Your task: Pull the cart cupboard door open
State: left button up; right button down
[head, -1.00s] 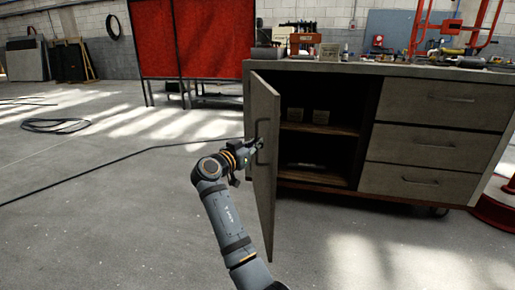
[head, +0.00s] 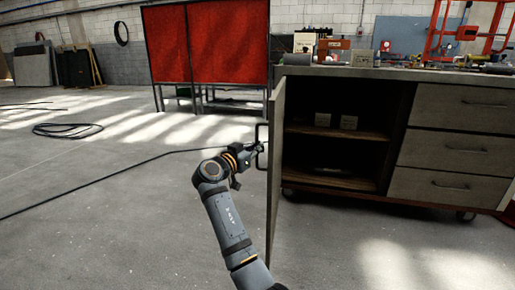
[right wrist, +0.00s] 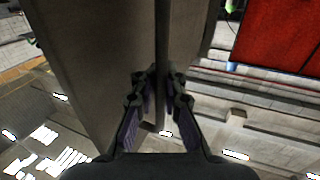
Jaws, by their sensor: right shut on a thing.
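The grey cart (head: 397,72) stands at the right of the head view. Its cupboard door (head: 275,185) stands open, swung out toward me and seen nearly edge-on. The dark bar handle (head: 261,133) is on the door's left face. My right gripper (head: 257,150) is shut on this handle. In the right wrist view, the handle (right wrist: 161,45) runs up from between the two fingers (right wrist: 161,92), beside the broad door face (right wrist: 92,65). My left gripper is in neither view.
Closed drawers (head: 452,150) are at the right. A red screen (head: 215,45) stands behind. A cable (head: 110,177) crosses the floor; the floor at left is mostly clear.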

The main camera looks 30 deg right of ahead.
jog(key=shift+a+f, duration=0.1)
jog(key=shift+f, duration=0.3)
jog(key=c, duration=1.4)
grip_release()
jog(key=shift+s+a+r, duration=0.1)
jog(key=shift+r, duration=0.15)
